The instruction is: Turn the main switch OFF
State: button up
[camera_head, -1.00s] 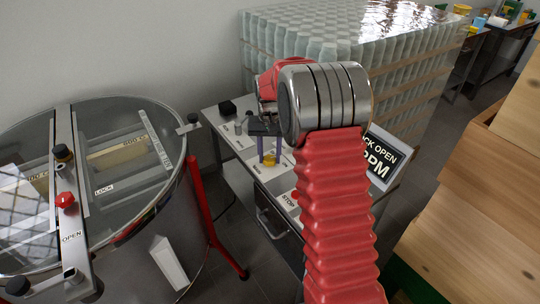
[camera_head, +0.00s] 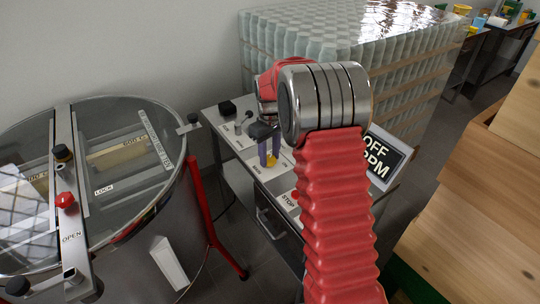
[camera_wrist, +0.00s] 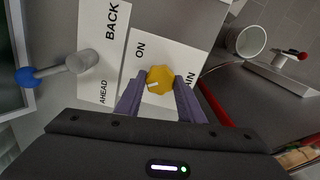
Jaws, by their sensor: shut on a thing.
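The main switch is a yellow knob (camera_wrist: 159,77) on a light panel plate, with "ON" printed beside it and part of "MAIN" showing past my right finger. In the head view the knob (camera_head: 272,160) is partly covered by my fingers. My gripper (camera_wrist: 160,90) has its two purple fingers shut on the knob, one on each side. A pale mark on the knob points to the lower left in the wrist view. No "OFF" label is visible on the plate. The display (camera_head: 379,156) reads "OFF" above "RPM", its left part hidden by my arm.
A lever with a blue ball (camera_wrist: 26,77) stands beside the "BACK" and "AHEAD" plate. A red stop button (camera_head: 295,195) is near the panel's front. The round glass-lidded tank (camera_head: 120,215) is at left. A wrapped stack of jars (camera_head: 330,45) stands behind.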

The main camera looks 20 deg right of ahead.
aim_at(269, 158)
jog(key=shift+w, duration=0.1)
dwell(0.4)
jog(key=o, duration=1)
jog(key=shift+o, duration=0.2)
jog(key=shift+r, duration=0.1)
notch_tip(269, 158, up, 14)
jog(key=shift+f, duration=0.2)
